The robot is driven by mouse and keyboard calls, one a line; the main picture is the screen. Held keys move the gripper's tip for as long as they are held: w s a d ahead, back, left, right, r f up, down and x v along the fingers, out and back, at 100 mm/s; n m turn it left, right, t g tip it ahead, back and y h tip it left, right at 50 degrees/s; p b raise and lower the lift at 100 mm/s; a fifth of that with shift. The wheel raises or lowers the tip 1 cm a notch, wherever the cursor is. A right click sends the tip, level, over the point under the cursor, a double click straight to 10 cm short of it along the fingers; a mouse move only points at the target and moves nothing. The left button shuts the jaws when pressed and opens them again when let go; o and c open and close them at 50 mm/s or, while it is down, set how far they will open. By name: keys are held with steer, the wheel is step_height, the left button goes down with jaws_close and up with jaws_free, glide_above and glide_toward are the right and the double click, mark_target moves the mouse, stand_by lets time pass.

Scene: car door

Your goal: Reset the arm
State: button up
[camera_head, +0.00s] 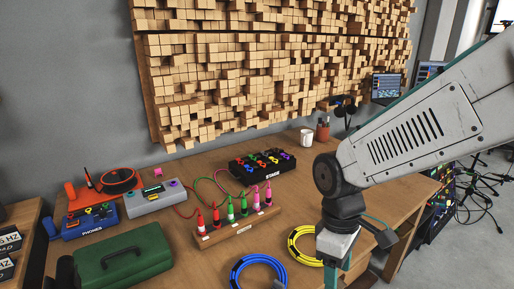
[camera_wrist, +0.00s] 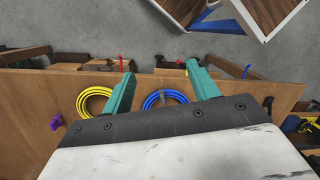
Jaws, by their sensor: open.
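My gripper (camera_wrist: 160,85) is open and empty in the wrist view, its two teal fingers apart above the front part of the wooden table (camera_wrist: 225,100). A blue cable coil (camera_wrist: 152,99) lies on the table between and below the fingers, and a yellow cable coil (camera_wrist: 84,106) lies left of them. In the head view my arm comes in from the right, with its wrist over the table's front right part. The fingertips are mostly cut off at the bottom edge there. The blue coil (camera_head: 240,262) and yellow coil (camera_head: 292,248) lie left of my wrist.
A wooden rack (camera_head: 238,230) holds several coloured plugs. A black stage box (camera_head: 262,162), blue box (camera_head: 90,222), grey box (camera_head: 152,197) and green case (camera_head: 122,256) stand on the table. A white mug (camera_head: 306,137) and pen cup (camera_head: 322,132) stand at the back.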

steer(key=s+d+r+m+t, duration=0.3)
steer(key=s+d+r+m, duration=0.7)
steer(key=r, duration=0.2)
steer(key=shift+d+t+y, duration=0.3)
steer(key=shift+y, duration=0.1)
